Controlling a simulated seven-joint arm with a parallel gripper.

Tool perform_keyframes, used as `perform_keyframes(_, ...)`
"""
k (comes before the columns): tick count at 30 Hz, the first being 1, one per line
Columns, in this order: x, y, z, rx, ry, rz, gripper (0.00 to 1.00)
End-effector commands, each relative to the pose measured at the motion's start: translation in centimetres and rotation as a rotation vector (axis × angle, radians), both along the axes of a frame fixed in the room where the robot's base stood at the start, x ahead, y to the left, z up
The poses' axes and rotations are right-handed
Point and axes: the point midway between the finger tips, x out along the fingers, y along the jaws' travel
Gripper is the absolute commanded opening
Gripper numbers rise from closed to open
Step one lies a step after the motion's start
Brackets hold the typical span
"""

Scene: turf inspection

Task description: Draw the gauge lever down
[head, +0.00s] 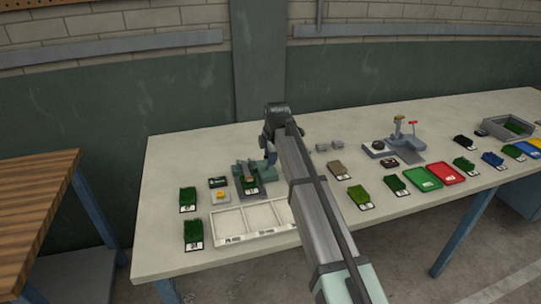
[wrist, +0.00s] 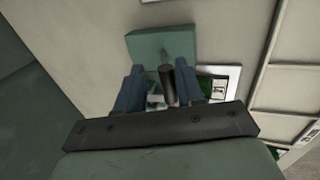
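The gauge (head: 246,172) stands at the back left of the bench, with a green turf sample (head: 252,190) on a labelled card at its front. In the wrist view I see its teal block (wrist: 163,43) and a short dark cylinder (wrist: 168,84), seemingly the lever's handle. My gripper (wrist: 160,84) is open, with one blue finger on each side of the cylinder. A gap shows at the left finger; the right finger is very close to the cylinder, and I cannot tell if they touch. In the head view my arm partly covers the gauge's right side.
A white divided tray (head: 222,221) lies in front of the gauge. Turf samples (head: 188,199) stand to the left. Right of my arm are a grey stand (head: 405,145), a green tray (head: 422,180) and a red tray (head: 447,174). A wooden table (head: 35,205) is at far left.

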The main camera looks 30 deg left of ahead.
Motion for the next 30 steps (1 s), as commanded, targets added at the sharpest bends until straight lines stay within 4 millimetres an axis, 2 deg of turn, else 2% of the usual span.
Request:
perform_keyframes(7, -0.6, -0.6, 2.4, 0.001, -0.001, 0.000, 0.36)
perform_keyframes(21, -2.5, -2.5, 10.4, 0.001, -0.001, 0.000, 0.36)
perform_keyframes(30, -3.1, -3.1, 12.8, 0.001, -0.001, 0.000, 0.36)
